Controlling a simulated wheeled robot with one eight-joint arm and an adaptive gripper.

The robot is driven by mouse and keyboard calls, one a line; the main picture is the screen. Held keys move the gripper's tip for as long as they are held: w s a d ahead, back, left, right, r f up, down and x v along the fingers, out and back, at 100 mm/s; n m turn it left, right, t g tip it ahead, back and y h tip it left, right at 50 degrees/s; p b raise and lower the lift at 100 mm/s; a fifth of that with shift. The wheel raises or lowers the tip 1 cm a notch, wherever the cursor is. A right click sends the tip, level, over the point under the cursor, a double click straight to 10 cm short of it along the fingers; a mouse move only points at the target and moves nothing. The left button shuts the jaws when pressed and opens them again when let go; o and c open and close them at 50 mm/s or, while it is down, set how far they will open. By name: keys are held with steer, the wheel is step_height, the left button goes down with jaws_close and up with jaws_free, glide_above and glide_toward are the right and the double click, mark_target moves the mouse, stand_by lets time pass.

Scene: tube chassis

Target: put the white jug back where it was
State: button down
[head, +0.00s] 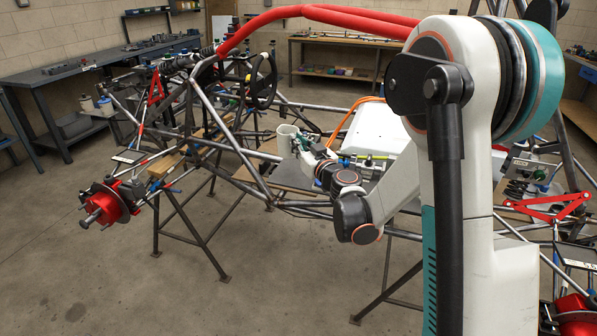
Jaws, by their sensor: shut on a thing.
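The white jug (287,139) looks upright among the tubes of the chassis, near the middle of the head view. My gripper (298,144) is at the jug's right side, small in the picture and shut on the jug. My forearm reaches it from the right. The jug's lower part and the exact contact of the fingers are hard to make out. I cannot tell whether the jug touches a surface below it.
The tube chassis (235,160) rests on trestle stands. A white box-like part (383,128) lies right of the jug. Dark steering wheel (263,80) stands behind. Workbenches line the walls; the front floor is clear.

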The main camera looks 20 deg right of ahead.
mark_target(293, 157)
steer(key=shift+f+b, duration=1.25)
steer(key=shift+f, duration=2.35)
steer(key=c, duration=1.7)
jaws_free()
